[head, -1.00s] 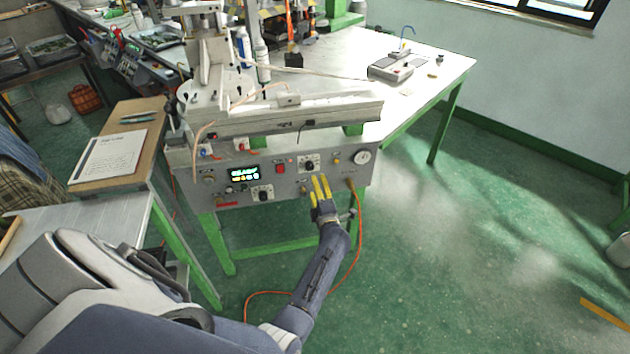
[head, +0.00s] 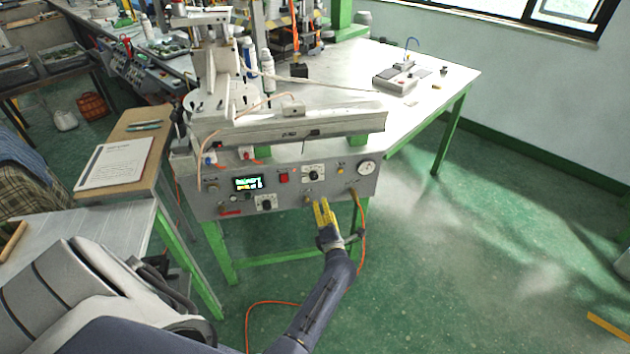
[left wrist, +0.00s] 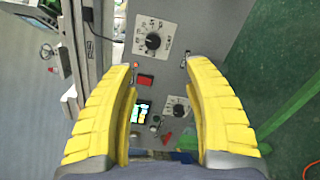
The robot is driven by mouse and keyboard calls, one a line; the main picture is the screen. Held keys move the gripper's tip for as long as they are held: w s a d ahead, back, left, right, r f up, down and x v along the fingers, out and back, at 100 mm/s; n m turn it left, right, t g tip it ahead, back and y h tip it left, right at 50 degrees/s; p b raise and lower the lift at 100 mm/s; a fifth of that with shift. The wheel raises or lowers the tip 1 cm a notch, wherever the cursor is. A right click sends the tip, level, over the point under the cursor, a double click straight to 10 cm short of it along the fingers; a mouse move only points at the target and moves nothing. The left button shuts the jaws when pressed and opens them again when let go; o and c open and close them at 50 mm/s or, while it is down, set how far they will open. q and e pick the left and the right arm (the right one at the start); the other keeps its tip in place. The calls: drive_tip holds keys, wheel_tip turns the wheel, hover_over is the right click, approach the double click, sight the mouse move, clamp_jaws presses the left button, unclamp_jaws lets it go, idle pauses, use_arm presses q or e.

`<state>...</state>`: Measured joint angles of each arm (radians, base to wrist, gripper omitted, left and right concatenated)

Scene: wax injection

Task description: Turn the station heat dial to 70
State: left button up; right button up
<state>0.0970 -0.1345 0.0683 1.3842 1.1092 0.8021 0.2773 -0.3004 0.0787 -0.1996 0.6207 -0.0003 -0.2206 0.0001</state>
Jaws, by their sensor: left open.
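The station's grey front panel (head: 225,203) carries two black dials on white plates. The upper dial (head: 313,174) sits right of a red button (head: 284,178); the lower dial (head: 266,203) sits below the lit display (head: 248,183). Their scale markings are too small to read, and I cannot tell which is the heat dial. My left gripper (head: 324,202), with yellow fingers, is open and empty, just below the upper dial and apart from it. In the left wrist view the upper dial (left wrist: 153,41) shows beyond the gap between the fingertips (left wrist: 159,68). My right gripper is out of view.
A round gauge (head: 367,167) is at the panel's right end. Small knobs and fittings stick out around the dials. An orange cable (head: 250,318) runs down to the floor. A clipboard sheet (head: 115,162) lies on the left bench.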

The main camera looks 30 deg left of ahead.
sight(314, 178)
use_arm(q)
drive_tip(key=w+a+n, duration=0.3)
drive_tip(key=n, duration=0.1)
drive_tip(key=w+a+n, duration=0.4)
drive_tip(key=n, duration=0.1)
drive_tip(key=w+a+r+n, duration=0.1)
drive_tip(key=w+a+n, duration=0.3)
drive_tip(key=n, duration=0.1)
drive_tip(key=shift+w+y, duration=0.1)
drive_tip(key=shift+y, duration=0.2)
idle(0.5)
drive_tip(key=shift+c, duration=0.5)
